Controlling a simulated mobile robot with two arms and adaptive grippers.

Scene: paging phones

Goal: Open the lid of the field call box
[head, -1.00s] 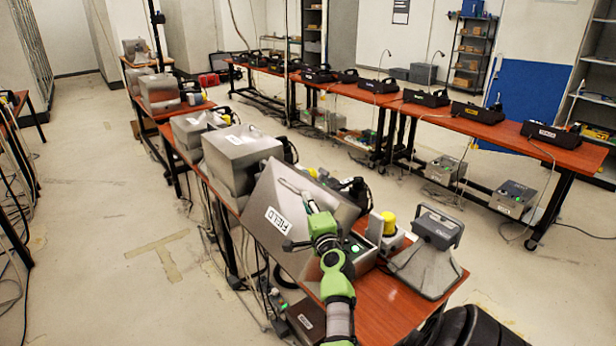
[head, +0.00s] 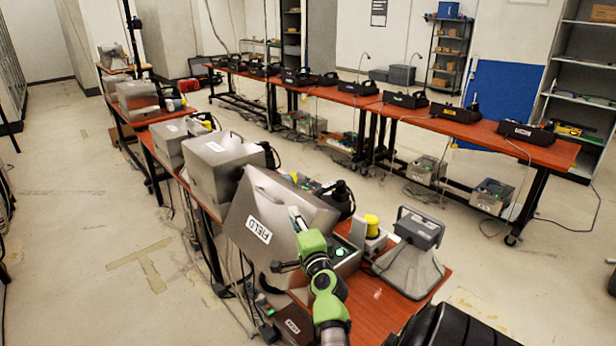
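The field call box is on the near end of the orange-topped bench, with its grey metal lid (head: 268,205) raised and steeply tilted. The lid bears a white FIELD label (head: 258,230). To its right, part of the box body (head: 346,262) shows, with a lit green button (head: 339,252). My green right arm rises from the bottom, and its gripper (head: 297,220) is at the lower right part of the lid. It looks close against the lid, but contact is unclear. The finger opening cannot be made out. My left gripper is out of view.
A yellow-topped device (head: 371,228) and a grey horn-shaped unit (head: 410,252) stand right of the box. Other grey boxes (head: 222,168) line the bench behind. The floor at left is open.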

